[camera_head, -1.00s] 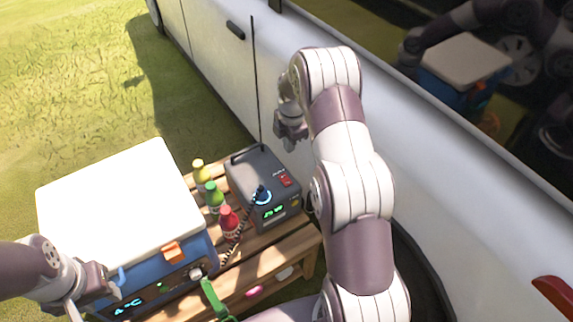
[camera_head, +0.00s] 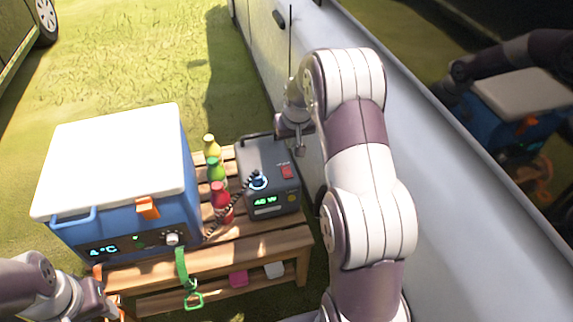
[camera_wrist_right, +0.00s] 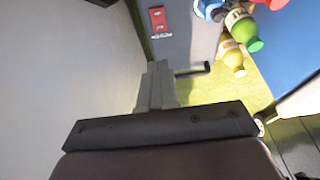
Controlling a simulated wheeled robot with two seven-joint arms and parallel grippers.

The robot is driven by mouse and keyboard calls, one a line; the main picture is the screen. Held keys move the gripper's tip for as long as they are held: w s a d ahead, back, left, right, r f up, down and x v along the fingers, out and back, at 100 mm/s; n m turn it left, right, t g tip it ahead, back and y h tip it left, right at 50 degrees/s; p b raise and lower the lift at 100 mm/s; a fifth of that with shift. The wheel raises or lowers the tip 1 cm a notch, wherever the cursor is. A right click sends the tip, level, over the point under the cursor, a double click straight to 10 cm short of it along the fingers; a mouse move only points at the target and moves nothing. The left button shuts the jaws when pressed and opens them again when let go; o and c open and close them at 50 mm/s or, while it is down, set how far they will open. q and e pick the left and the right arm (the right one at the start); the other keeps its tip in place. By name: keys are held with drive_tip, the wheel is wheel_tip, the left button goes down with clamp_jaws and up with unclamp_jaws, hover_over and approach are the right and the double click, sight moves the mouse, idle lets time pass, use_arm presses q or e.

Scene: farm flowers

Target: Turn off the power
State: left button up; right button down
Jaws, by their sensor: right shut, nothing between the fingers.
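A grey power box (camera_head: 262,155) stands at the right end of a wooden slatted bench. It has a red switch (camera_head: 287,172), a blue-ringed socket with a plugged-in cable (camera_head: 257,180) and a lit green display (camera_head: 264,201). My right gripper (camera_head: 299,148) is shut and empty, near the box's back right edge, apart from the red switch. In the right wrist view, its closed fingers (camera_wrist_right: 158,72) point toward the grey box (camera_wrist_right: 195,35), and the red switch (camera_wrist_right: 157,18) lies beyond the fingertips. My left gripper (camera_head: 95,304) is at the lower left; its fingers are unclear.
A blue cooler (camera_head: 130,235) with a white lid stands left on the bench (camera_head: 245,245). Yellow, green and red bottles (camera_head: 217,172) stand between cooler and box. A green strap (camera_head: 182,270) hangs in front. A white vehicle (camera_head: 430,165) closes off the right side.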

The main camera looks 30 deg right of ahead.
drive_tip(key=b, duration=0.4)
approach(287, 168)
drive_tip(key=x, duration=0.6)
drive_tip(key=shift+f, duration=0.1)
drive_tip(key=shift+w+f, duration=0.1)
drive_tip(key=shift+f, duration=0.1)
